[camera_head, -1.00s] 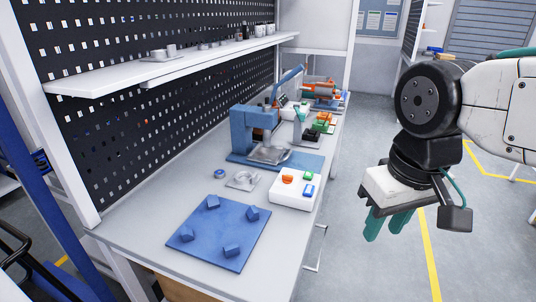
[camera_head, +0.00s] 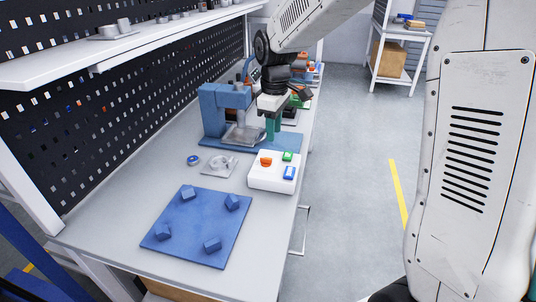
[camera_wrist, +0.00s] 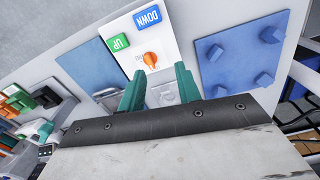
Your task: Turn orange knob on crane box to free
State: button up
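The white crane box (camera_head: 273,178) sits on the bench near its right edge. It carries an orange knob (camera_head: 266,161), a green button (camera_head: 287,156) and a blue button (camera_head: 289,173). In the wrist view the orange knob (camera_wrist: 150,60) shows beside the green UP button (camera_wrist: 118,43) and blue DOWN button (camera_wrist: 147,17); print next to the knob is too small to read fully. My gripper (camera_head: 271,129) points down behind the box, apart from the knob. In the wrist view its teal fingers (camera_wrist: 158,88) are spread with nothing held between them.
A blue press (camera_head: 217,112) stands behind the box, close to my gripper. A blue plate with several blocks (camera_head: 195,228), a grey fixture (camera_head: 220,165) and a small blue ring (camera_head: 193,160) lie nearby. Floor to the right is free.

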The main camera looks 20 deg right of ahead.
jog(key=n, duration=0.2)
send_over(266, 158)
notch_tip(266, 158, down, 4)
jog(key=shift+s+f, duration=0.1)
jog(key=shift+f, duration=0.5)
notch_tip(266, 158, down, 7)
jog(key=shift+f, duration=0.2)
